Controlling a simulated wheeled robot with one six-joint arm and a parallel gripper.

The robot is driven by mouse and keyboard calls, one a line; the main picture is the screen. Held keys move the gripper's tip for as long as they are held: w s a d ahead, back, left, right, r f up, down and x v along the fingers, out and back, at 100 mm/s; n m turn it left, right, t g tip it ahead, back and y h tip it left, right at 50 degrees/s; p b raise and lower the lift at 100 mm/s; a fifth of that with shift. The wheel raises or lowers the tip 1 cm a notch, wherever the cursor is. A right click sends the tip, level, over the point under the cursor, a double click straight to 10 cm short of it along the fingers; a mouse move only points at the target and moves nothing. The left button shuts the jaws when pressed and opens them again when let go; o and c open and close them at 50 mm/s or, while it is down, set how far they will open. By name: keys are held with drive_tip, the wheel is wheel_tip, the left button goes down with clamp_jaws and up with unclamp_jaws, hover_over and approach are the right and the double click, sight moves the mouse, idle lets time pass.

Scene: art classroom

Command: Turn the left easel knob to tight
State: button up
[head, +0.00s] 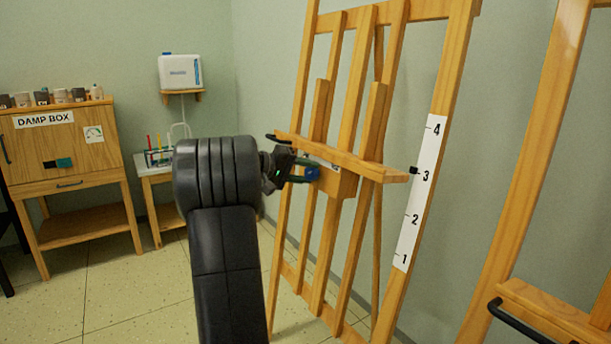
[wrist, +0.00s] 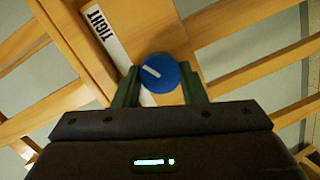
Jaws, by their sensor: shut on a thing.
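The left easel (head: 349,100) is a wooden frame with a ledge across it. Its blue round knob (head: 312,173) sits just below the ledge. My gripper (head: 303,172) reaches it from the left. In the wrist view, the green fingers (wrist: 161,84) are shut on the blue knob (wrist: 168,69), one on each side. The knob's white line points to the upper left. A white strip marked TIGHT (wrist: 101,23) runs above and left of the knob; its lower part is hidden behind the knob and gripper.
A white scale (head: 420,195) numbered 1 to 4 is on the easel's right post, with a black pointer (head: 414,170) near 3. A second easel (head: 530,170) stands at right. A damp box cabinet (head: 60,160) and small table (head: 155,172) stand at left. Open floor lies between.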

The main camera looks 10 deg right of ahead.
idle(0.3)
drive_tip(key=o, duration=1)
drive_tip(key=shift+a, duration=0.1)
drive_tip(key=p+v, duration=0.3)
drive_tip(key=v, duration=1)
drive_tip(key=shift+s+a+p, duration=0.1)
drive_tip(key=shift+a+p, duration=0.2)
drive_tip(key=shift+a, duration=0.05)
drive_tip(key=b+x, duration=0.3)
drive_tip(key=x, duration=1.1)
drive_tip(key=shift+r+b, duration=0.1)
drive_tip(key=shift+b, duration=0.2)
drive_tip(key=shift+a, duration=0.1)
